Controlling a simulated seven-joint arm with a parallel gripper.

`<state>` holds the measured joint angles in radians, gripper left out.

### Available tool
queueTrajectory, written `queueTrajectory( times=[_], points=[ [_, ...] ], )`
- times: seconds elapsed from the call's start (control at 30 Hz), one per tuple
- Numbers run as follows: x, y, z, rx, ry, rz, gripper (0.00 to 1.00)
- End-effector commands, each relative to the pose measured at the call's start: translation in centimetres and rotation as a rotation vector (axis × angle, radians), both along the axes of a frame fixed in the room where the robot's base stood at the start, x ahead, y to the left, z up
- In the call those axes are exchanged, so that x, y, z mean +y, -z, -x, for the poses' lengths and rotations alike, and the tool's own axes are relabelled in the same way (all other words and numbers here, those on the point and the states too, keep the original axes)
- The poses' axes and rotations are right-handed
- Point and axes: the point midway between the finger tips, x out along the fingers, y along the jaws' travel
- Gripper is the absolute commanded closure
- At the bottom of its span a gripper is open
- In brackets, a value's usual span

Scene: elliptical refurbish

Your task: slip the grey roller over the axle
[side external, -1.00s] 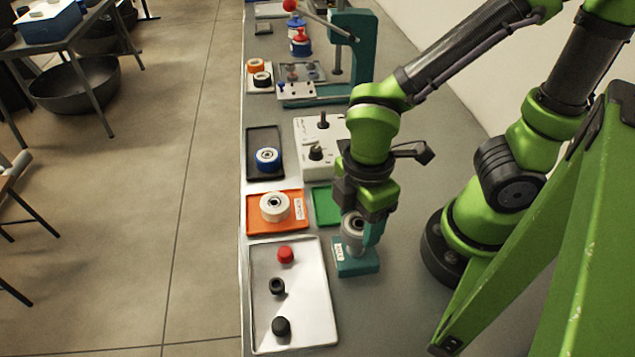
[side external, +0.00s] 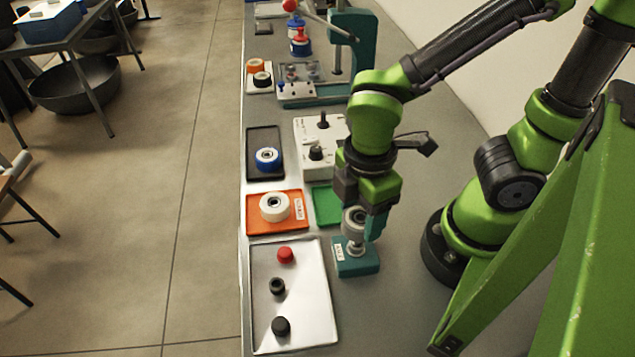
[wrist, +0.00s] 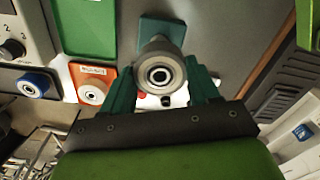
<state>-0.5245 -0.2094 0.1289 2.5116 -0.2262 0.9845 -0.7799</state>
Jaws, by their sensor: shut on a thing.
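The grey roller (side external: 354,221) is held between the teal fingers of my gripper (side external: 364,224), with its bore roughly upright. In the wrist view the roller (wrist: 161,74) shows its round end and dark centre hole between the two fingertips (wrist: 162,88). The axle (side external: 355,249) stands upright on a labelled teal base (side external: 358,266) directly beneath the roller. Its lower part shows below the roller; I cannot tell whether its tip is inside the bore. In the wrist view the roller hides the axle, and part of the teal base (wrist: 162,31) shows behind it.
A white tray (side external: 305,315) with red and dark knobs lies at the front left. An orange tray (side external: 254,226) holds a white roller, and a black tray (side external: 262,138) a blue one. A green tray (side external: 325,203) and a white switch box (side external: 307,160) stand behind.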

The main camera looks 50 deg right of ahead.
Motion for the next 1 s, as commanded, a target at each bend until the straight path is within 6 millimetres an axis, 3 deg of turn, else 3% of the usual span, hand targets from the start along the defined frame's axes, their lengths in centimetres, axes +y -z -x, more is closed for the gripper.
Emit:
queueTrajectory(
  times=[1.0],
  points=[
    [0.00, 0.80, -0.02, 0.000, -0.001, 0.001, 0.73]
  ],
)
